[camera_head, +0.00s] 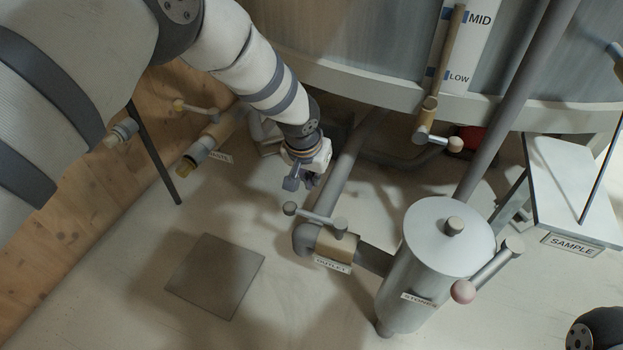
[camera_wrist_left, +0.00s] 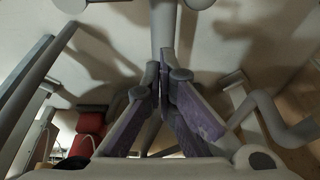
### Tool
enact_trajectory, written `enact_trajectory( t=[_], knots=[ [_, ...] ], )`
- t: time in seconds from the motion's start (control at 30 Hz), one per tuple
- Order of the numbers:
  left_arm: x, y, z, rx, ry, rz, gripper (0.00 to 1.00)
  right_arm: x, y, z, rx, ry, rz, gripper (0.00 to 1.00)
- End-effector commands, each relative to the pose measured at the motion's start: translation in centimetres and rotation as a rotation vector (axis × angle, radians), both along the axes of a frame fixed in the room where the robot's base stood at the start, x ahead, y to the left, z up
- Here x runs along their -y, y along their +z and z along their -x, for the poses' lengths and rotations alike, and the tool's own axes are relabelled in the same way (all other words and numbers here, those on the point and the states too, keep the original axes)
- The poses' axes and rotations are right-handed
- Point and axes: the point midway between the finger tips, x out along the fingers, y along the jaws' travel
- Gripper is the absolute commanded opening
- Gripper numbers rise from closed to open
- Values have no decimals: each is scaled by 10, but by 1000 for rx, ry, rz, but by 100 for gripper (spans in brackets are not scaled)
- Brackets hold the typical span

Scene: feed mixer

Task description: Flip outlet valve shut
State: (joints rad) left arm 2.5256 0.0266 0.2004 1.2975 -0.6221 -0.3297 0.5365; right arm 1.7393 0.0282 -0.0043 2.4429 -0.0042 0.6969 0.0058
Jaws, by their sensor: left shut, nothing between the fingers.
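The outlet valve has a tan body (camera_head: 335,246) on the grey pipe, above a small OUTLET label (camera_head: 332,265). Its grey lever (camera_head: 314,216) runs across above the body, with a round knob at its left end. My left gripper (camera_head: 301,184) is above and behind the lever, shut and empty, and looks apart from it. In the left wrist view the gripper's fingertips (camera_wrist_left: 167,78) meet in the middle with nothing between them. A grey bar stands beyond them; I cannot tell which part it is. My right gripper does not show.
A grey strainer canister (camera_head: 450,237) with a pink-knobbed handle stands right of the valve. The tank (camera_head: 350,88) is behind. A SAMPLE shelf (camera_head: 575,190) is at the right. Other valves (camera_head: 195,155) stand at the left. A flat dark plate (camera_head: 215,275) lies on open floor.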

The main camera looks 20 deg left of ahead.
Motion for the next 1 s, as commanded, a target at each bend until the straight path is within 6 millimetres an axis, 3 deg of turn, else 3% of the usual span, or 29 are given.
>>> enact_trajectory(
  t=[0.03,0.27,0.33,0.53,1.0],
  knots=[
    [0,-17,-2,-6,2,0,0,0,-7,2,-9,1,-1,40],
    [0,-65,-17,-6,2,1,0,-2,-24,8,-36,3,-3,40],
    [0,-48,-2,-1,-3,-2,0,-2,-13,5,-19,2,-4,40],
    [0,-45,19,-1,-2,-2,0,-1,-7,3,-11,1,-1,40],
    [-1,-47,22,-1,2,0,0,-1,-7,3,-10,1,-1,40]
  ],
)
